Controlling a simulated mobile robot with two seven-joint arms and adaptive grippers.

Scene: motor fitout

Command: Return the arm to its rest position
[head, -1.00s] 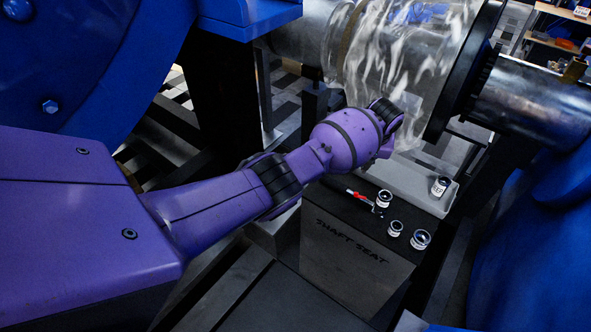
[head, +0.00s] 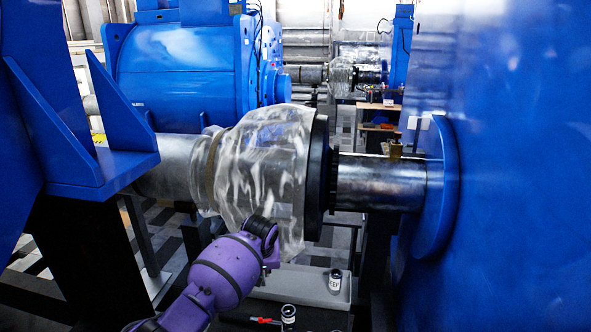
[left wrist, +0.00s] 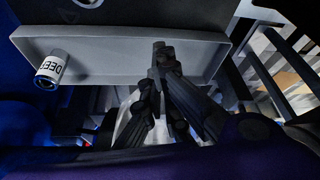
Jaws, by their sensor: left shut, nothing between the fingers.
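My left arm (head: 222,270) is purple and comes in from the bottom of the head view. Its wrist end (head: 262,230) is just in front of the lower part of the clear shaft cover (head: 265,165). I cannot tell there whether they touch. The fingers are hard to make out in the head view. In the left wrist view my left gripper (left wrist: 162,55) is shut and empty, its dark fingertips together in front of a grey tray (left wrist: 105,45). My right gripper is in neither current view.
A labelled canister (left wrist: 50,68) is on the tray and also shows in the head view (head: 335,280). Another small canister (head: 288,314) and a red-handled tool (head: 264,321) are at the bottom. Steel shaft (head: 380,183) and large blue housings (head: 510,180) flank the arm.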

